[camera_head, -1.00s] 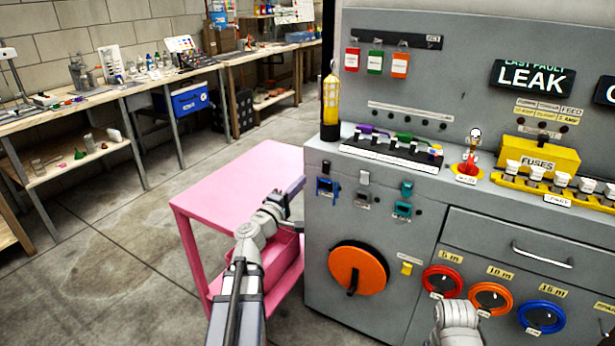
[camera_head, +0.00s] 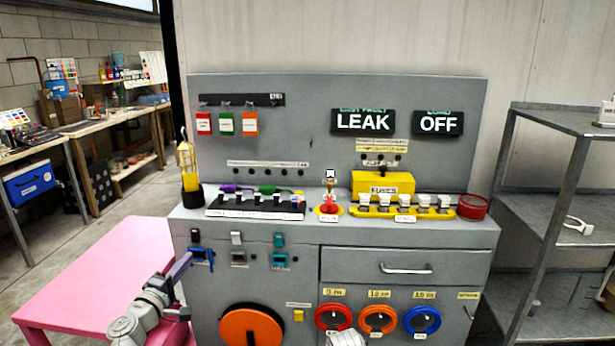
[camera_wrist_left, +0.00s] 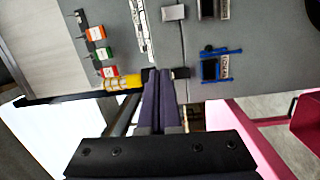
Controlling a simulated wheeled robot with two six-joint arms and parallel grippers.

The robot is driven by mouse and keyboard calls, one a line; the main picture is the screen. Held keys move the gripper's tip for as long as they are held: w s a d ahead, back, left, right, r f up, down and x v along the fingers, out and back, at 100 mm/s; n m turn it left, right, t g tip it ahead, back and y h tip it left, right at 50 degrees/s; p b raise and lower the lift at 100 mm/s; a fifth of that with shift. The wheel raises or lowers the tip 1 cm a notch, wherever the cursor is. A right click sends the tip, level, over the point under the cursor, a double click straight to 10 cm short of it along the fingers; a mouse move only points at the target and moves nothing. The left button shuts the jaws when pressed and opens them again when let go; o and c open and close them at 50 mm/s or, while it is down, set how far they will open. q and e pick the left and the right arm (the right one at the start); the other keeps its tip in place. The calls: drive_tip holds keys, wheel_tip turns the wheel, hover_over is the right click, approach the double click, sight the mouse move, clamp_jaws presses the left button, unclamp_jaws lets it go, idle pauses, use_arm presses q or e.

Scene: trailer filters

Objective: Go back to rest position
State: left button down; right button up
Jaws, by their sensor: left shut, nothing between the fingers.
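My left gripper (camera_head: 180,266) shows at the lower left of the head view, in front of the left side of the grey console (camera_head: 300,258) and over the pink cart (camera_head: 95,265). Its purple fingers are closed together and empty. In the left wrist view the shut fingers (camera_wrist_left: 160,88) point toward the console, with a blue-framed connector (camera_wrist_left: 214,66) to their right. A light grey part of my other arm (camera_head: 345,338) shows at the bottom edge of the head view. The right gripper's fingers are not visible.
The console top carries a yellow lamp (camera_head: 187,165), a yellow fuse box (camera_head: 383,184) and a red round container (camera_head: 472,206). An orange reel (camera_head: 252,328) and coloured cable rings are on its front. A grey shelf (camera_head: 545,185) stands right.

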use_arm(q)
drive_tip(key=s+d+m+g+h+p, duration=0.2)
drive_tip(key=d+m+g+p, duration=0.2)
drive_tip(key=d, duration=0.5)
drive_tip(key=s+d+f+m+g+h+p, duration=0.15)
drive_tip(key=d+m+g+p, duration=0.3)
drive_tip(key=d, duration=0.55)
drive_tip(key=s+d+m+g+h+p, duration=0.25)
drive_tip(key=d+m+g+p, duration=0.2)
drive_tip(key=d, duration=0.45)
drive_tip(key=s+d+r+m+g+y+p, duration=0.2)
drive_tip(key=s+m+g+y+p, duration=0.3)
drive_tip(key=s+y+p, duration=0.4)
drive_tip(key=s+m+y, duration=0.1)
drive_tip(key=s, duration=0.5)
drive_tip(key=shift+r+g+p, duration=0.25)
drive_tip(key=shift+g+p, duration=0.1)
drive_tip(key=shift+g, duration=0.05)
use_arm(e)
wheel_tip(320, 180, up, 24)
use_arm(q)
drive_tip(key=c, duration=1.6)
unclamp_jaws()
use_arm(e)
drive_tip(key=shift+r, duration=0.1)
